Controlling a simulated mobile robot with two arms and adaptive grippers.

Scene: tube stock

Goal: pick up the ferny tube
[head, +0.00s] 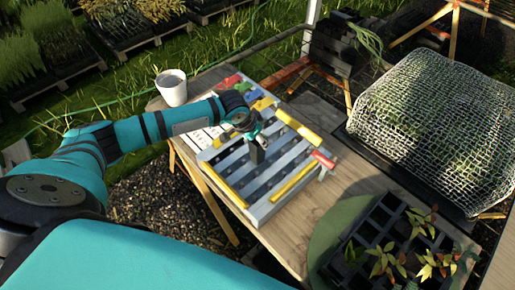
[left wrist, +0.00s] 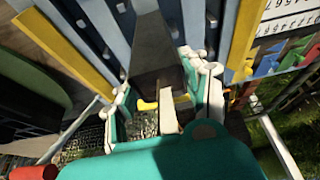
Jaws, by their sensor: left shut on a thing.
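My left gripper (head: 251,133) is shut on a dark grey, tapered tube (head: 257,153) over the slatted grey-blue rack (head: 290,160). In the left wrist view the tube (left wrist: 158,48) sits between the teal and white fingers (left wrist: 165,95). Its narrow end points toward the slats; I cannot tell whether it touches them. No ferny leaves show clearly on it, so I cannot tell whether it is the ferny tube. A black cell tray (head: 372,228) at the lower right holds several tubes with green and reddish leaves. My right gripper is not in view.
The rack with yellow strips stands on a wooden table (head: 355,185). A white mug (head: 172,86) stands at the table's far left. Small red, green and blue pieces lie by the rack's far corner. A wire mesh cover (head: 430,125) stands at the right. Bare tabletop lies right of the rack.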

